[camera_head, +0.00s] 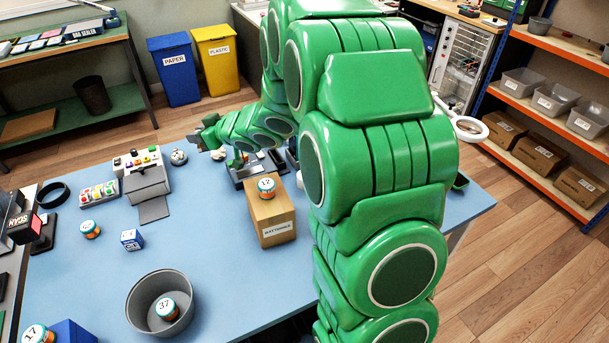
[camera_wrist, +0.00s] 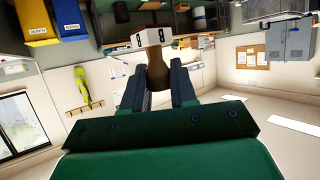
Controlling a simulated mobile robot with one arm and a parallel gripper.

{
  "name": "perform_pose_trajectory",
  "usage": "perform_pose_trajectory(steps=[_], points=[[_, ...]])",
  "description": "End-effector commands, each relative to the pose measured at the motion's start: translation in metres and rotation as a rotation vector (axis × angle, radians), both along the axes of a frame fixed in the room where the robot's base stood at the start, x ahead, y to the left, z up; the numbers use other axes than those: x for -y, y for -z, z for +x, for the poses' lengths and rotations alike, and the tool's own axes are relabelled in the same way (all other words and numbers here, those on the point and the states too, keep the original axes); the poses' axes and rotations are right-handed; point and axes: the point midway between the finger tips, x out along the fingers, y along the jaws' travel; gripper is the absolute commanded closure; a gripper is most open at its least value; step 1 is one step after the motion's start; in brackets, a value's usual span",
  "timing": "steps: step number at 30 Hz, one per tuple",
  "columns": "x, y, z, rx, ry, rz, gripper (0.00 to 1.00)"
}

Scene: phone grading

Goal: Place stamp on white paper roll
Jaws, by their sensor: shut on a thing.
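In the wrist view my gripper (camera_wrist: 159,82) is shut on the brown handle of a stamp (camera_wrist: 155,64). A pale block with dark marks sits at the stamp's far end, beyond the fingertips. In the head view my gripper (camera_head: 207,136) is at the far side of the blue table, reaching left from my green arm; the stamp is too small there to make out clearly. I cannot identify the white paper roll with certainty. A small whitish object (camera_head: 179,157) stands on the table below and left of my gripper.
The blue table (camera_head: 215,205) holds a cardboard box (camera_head: 271,222) with a numbered can on it, a grey bowl (camera_head: 143,289) with another can inside, and a grey device (camera_head: 149,182). Blue and yellow bins (camera_head: 216,62) stand beyond it. Clear tabletop lies between device and box.

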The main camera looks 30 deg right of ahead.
Motion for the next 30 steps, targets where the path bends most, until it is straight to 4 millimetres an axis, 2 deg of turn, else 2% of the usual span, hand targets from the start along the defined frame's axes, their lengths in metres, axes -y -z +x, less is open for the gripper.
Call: perform_pose_trajectory(steps=[1,14,24,30], points=[[0.015,0.000,0.000,0.000,0.013,0.000,1.00],[0.118,0.004,-0.012,0.000,0.091,0.001,1.00],[0.196,0.008,-0.036,-0.001,0.154,0.002,1.00],[0.236,0.011,-0.053,-0.001,0.185,0.003,1.00]])
